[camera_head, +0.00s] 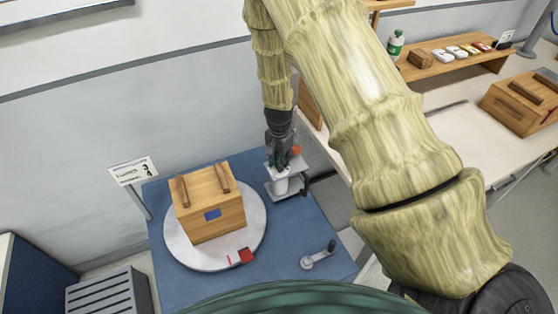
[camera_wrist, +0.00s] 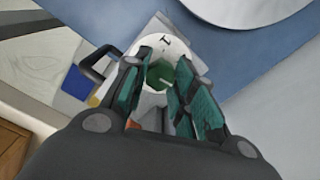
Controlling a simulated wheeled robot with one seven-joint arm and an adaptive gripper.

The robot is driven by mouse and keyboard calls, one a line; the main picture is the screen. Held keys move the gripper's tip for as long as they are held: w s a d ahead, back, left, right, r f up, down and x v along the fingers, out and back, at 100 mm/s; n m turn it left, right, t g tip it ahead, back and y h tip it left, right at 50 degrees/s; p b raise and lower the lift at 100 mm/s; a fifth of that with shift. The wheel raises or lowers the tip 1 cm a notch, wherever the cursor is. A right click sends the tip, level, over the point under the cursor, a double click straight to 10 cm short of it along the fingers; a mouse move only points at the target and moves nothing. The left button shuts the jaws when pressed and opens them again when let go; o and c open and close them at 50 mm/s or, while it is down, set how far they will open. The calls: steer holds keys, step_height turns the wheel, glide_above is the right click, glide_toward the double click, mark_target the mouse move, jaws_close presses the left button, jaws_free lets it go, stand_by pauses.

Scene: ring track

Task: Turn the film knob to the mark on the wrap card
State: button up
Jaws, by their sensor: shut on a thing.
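My gripper (camera_head: 280,160) points down over a small pale stand (camera_head: 288,187) at the back right of the blue table. In the wrist view my gripper (camera_wrist: 168,80) is shut on a dark green knob (camera_wrist: 160,74), with a finger on either side. A white line shows on the knob. A white round dial (camera_wrist: 172,46) surrounds it and bears a black mark at its far edge. A white card with black marks (camera_head: 133,171) stands on a post at the table's left; its print is too small to read.
A wooden crate (camera_head: 208,200) sits on a round white turntable (camera_head: 180,253) on the blue table (camera_head: 300,232). A crank (camera_head: 318,256) is at the front right. A long bench (camera_head: 448,128) with goods stands to the right.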

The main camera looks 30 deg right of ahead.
steer(key=m, duration=0.3)
steer(key=shift+m+p, duration=0.35)
steer(key=shift+m, duration=0.05)
steer(key=m+p, duration=0.1)
steer(key=m, duration=0.2)
steer(key=shift+m, duration=0.3)
steer(key=m+p, duration=0.2)
steer(key=m, duration=0.4)
steer(key=shift+m, duration=0.3)
steer(key=o, duration=1.1)
steer(key=shift+c, duration=0.2)
